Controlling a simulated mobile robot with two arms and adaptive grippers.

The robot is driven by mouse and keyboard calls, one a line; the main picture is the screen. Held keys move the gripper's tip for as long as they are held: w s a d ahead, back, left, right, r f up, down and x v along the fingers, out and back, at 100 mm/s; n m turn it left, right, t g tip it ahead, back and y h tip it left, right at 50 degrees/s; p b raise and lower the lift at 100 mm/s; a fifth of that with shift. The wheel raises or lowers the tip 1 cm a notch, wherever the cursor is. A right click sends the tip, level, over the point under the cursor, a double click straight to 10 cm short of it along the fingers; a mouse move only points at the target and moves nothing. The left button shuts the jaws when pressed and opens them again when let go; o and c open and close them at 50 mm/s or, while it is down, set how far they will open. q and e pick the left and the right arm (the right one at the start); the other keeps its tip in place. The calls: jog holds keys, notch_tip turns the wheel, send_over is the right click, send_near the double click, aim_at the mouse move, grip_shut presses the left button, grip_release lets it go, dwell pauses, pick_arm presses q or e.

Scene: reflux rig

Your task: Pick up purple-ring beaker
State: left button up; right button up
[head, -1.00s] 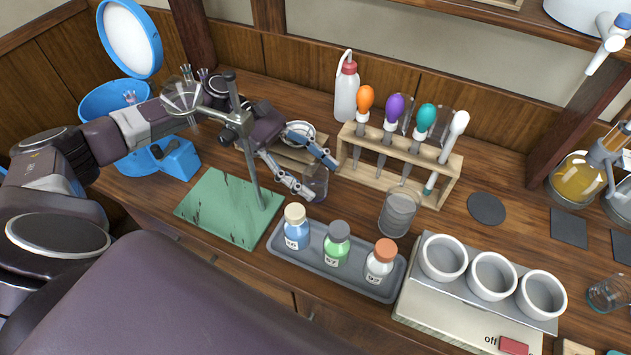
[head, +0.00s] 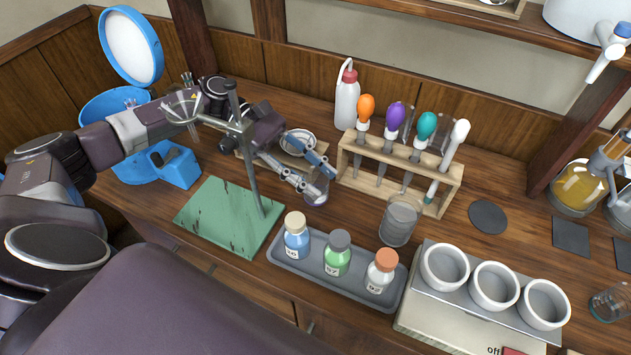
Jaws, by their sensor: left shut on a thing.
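The purple-ring beaker (head: 317,194) is a small clear glass with a purplish tint near its base, in the middle of the head view. It is left of the pipette rack and behind the bottle tray. My left gripper (head: 322,182) reaches it from the left, past the stand's rod, and is shut on it with one finger on each side. The fingers hide part of the beaker. I cannot tell whether its base touches the table. My right gripper is not in view.
The metal stand on a green base (head: 215,222) is close beside my left arm. The pipette rack (head: 400,170), a larger glass beaker (head: 400,220) and the grey tray (head: 290,262) with three bottles surround the held beaker. A wash bottle (head: 346,100) stands behind.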

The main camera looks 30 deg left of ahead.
pick_arm(q)
notch_tip(320, 180, up, 18)
jog(key=b, duration=0.2)
jog(key=shift+r+b, duration=0.2)
jog(key=shift+b, duration=0.15)
